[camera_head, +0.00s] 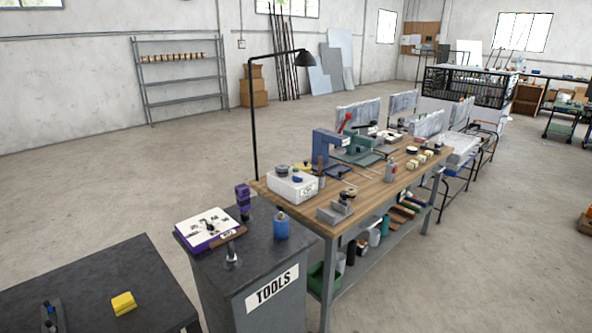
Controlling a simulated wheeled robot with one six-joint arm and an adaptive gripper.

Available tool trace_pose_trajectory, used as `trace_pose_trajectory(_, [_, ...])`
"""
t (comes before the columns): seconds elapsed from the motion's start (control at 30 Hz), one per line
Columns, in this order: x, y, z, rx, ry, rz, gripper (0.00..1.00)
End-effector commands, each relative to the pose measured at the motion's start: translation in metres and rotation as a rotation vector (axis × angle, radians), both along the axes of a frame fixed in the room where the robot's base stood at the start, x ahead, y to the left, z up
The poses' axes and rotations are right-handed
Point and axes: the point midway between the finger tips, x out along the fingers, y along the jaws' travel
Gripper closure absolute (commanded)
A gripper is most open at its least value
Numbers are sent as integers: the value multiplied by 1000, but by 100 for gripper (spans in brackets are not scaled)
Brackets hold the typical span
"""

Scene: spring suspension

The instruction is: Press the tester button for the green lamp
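No green lamp or tester button can be made out at this size. A white box (293,188) with dark round parts on top and a small label on its front stands at the near left end of the wooden workbench (263,186). I cannot tell whether it is the tester. My gripper is not in view.
A dark-topped table (90,285) at the lower left carries a yellow block (123,303). A blue container (281,227) stands on the cabinet. A black lamp post (252,120) rises behind the bench.

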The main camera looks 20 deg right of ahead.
Motion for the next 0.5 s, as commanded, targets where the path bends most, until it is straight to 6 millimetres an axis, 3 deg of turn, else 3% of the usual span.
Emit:
trace_pose_trajectory(0.03, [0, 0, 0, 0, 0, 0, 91])
trace_pose_trajectory(0.1, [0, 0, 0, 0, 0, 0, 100])
trace_pose_trajectory(0.5, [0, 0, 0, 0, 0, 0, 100])
